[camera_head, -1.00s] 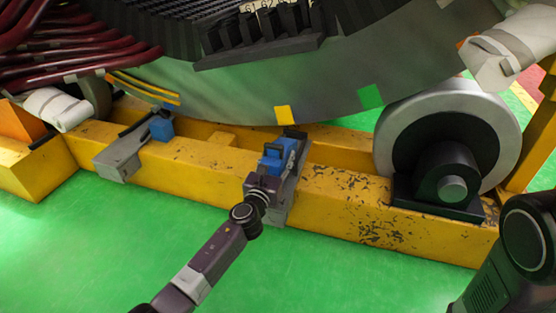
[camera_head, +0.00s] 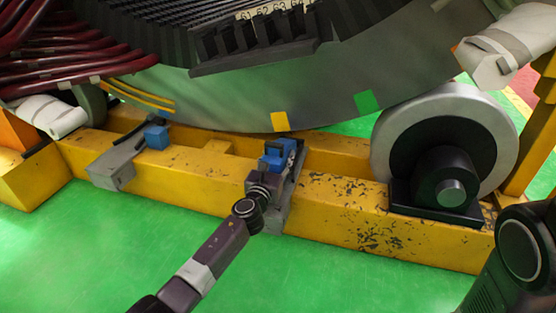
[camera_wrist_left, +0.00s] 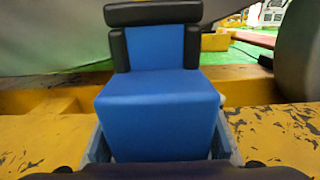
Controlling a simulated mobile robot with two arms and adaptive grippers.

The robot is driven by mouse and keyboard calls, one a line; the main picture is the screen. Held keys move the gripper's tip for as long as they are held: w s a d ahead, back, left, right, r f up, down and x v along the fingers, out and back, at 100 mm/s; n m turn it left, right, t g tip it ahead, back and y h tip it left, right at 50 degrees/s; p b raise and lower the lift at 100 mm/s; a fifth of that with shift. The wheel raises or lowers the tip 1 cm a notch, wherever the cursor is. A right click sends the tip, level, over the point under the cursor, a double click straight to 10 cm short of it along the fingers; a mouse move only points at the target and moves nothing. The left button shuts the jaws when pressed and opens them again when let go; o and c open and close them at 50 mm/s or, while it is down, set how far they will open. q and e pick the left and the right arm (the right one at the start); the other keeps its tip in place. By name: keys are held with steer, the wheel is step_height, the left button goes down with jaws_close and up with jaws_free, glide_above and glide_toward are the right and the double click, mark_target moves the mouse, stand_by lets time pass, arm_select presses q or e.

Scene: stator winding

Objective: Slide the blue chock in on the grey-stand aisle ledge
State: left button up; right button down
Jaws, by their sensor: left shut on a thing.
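A blue chock (camera_head: 276,155) is on the right-hand grey ledge (camera_head: 281,215) fixed across the yellow beam. My left gripper (camera_head: 270,168) is shut on it from the near side. In the left wrist view the blue chock (camera_wrist_left: 160,110) fills the middle, with black parts at its far end, and sits between the ledge's grey side walls. The contact under it is hidden. A second blue chock (camera_head: 157,137) rests on the left-hand grey ledge (camera_head: 117,167), apart from my gripper. My right gripper is not in view.
The large grey stator (camera_head: 225,105) hangs close above and behind the ledges. A big roller (camera_head: 402,124) stands on the yellow beam (camera_head: 350,213) at the right. The green floor (camera_head: 90,260) in front is clear. Part of my right arm shows at lower right.

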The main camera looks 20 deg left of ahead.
mark_target(287, 140)
arm_select(q)
steer(key=shift+w+d+r+b, duration=0.15)
steer(key=shift+w+b, duration=1.05)
steer(key=shift+w, duration=0.75)
steer(key=o, duration=1.4)
steer(key=shift+c, duration=0.2)
steer(key=shift+f, duration=0.25)
steer(key=s, duration=1.2)
steer(key=shift+a+r, duration=0.15)
steer(key=shift+a, duration=0.1)
